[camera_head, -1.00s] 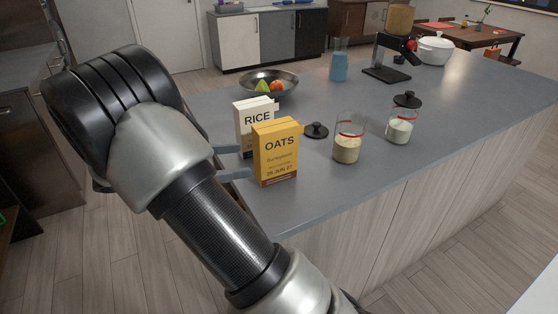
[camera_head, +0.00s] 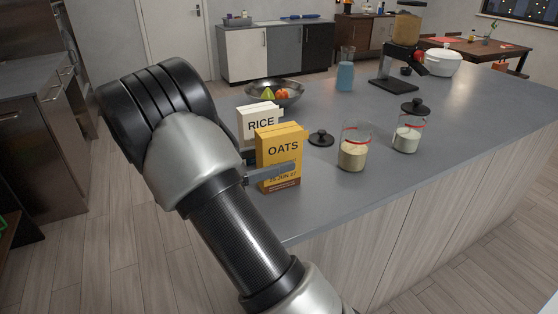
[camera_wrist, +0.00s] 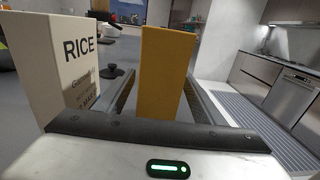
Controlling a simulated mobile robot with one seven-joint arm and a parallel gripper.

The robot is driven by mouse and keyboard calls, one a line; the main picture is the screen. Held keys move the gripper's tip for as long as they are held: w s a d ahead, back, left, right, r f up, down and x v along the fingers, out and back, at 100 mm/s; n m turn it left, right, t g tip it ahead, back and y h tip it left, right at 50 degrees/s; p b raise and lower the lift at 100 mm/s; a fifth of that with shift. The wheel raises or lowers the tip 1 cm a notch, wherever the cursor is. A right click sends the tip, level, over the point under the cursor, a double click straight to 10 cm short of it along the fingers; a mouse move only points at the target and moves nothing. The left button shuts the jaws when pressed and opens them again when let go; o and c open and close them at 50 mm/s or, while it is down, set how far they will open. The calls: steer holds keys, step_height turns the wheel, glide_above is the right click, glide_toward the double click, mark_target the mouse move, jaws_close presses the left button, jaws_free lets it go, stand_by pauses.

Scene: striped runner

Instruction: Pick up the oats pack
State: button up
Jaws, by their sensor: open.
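The yellow oats pack (camera_head: 281,145) stands upright near the front left edge of the grey counter. In the wrist view its narrow side (camera_wrist: 163,75) shows between my two fingers. My gripper (camera_head: 262,165) is open around the pack: one finger crosses its lower front face, and the other passes behind it, mostly hidden. In the wrist view, my gripper (camera_wrist: 160,97) shows a gap between the pack and the right finger; contact on the left side is hard to tell.
A white rice pack (camera_head: 256,124) stands just behind the oats; it is left of my fingers in the wrist view (camera_wrist: 60,75). A black lid (camera_head: 321,138) and two jars (camera_head: 353,155) (camera_head: 407,135) stand to the right. A fruit bowl (camera_head: 289,99) is farther back.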

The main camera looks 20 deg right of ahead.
mark_target(293, 126)
steer(key=d, duration=0.1)
steer(key=d+b, duration=0.1)
steer(key=d, duration=0.3)
steer(key=shift+d+r, duration=0.15)
steer(key=shift+r, duration=0.15)
steer(key=c, duration=1.3)
step_height(293, 126, up, 10)
steer(key=p, duration=0.2)
steer(key=shift+r+p, duration=0.1)
steer(key=shift+p, duration=0.2)
steer(key=shift+c, duration=0.2)
